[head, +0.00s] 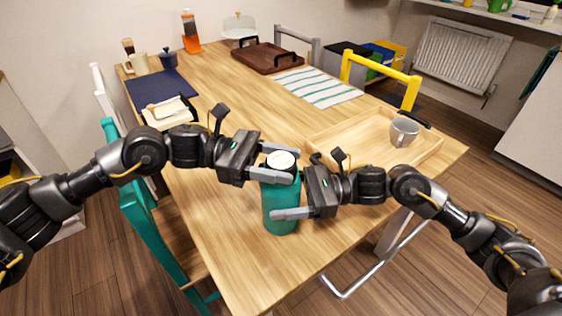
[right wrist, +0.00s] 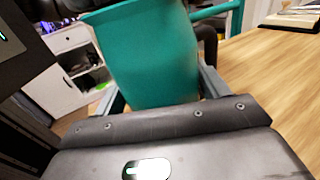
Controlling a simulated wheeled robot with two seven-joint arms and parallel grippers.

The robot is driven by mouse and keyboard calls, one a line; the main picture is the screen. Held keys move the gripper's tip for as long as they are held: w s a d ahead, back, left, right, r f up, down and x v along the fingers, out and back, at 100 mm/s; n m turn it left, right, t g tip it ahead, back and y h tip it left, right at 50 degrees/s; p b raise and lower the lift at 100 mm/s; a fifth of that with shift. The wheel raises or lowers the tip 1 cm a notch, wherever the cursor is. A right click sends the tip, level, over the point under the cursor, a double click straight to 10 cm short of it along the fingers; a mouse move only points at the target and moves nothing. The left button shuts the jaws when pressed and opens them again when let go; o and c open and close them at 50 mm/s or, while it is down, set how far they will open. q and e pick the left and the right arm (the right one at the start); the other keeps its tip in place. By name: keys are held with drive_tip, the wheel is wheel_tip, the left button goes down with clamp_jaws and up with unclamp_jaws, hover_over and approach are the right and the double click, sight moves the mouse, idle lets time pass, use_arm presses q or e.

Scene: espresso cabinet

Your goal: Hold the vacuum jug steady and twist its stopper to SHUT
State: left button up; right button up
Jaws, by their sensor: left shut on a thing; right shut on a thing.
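The teal vacuum jug (head: 281,200) stands upright on the wooden table, near its front edge. Its stopper (head: 281,159), with a pale round top, sits on the jug's mouth. My left gripper (head: 280,175) comes in from the left and is shut on the stopper at the jug's top; its fingers partly hide the neck. My right gripper (head: 282,212) comes in from the right, lower down, and is shut on the jug's body. The right wrist view shows the teal jug body (right wrist: 150,55) between the fingers. I cannot read any mark on the stopper.
A wooden tray (head: 335,150) with a grey mug (head: 404,131) lies to the right, behind my right arm. A striped cloth (head: 318,87), a dark mat (head: 160,90) and a brown tray (head: 266,58) lie farther back. Chairs stand around the table. The table front is clear.

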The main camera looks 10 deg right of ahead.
sight(281, 160)
use_arm(q)
drive_tip(key=m+g+y, duration=0.4)
drive_tip(key=g, duration=0.1)
drive_tip(key=shift+d+m+g, duration=0.15)
drive_tip(key=shift+m+g, duration=0.15)
drive_tip(key=m+g+y, duration=0.1)
drive_tip(key=m+y, duration=0.1)
drive_tip(key=y, duration=0.1)
drive_tip(key=m+g+y, duration=0.2)
drive_tip(key=y, duration=0.1)
drive_tip(key=shift+m+y, duration=0.3)
drive_tip(key=shift+y, duration=0.1)
drive_tip(key=o, duration=1)
wheel_tip(281, 160, up, 10)
drive_tip(key=shift+r, duration=0.1)
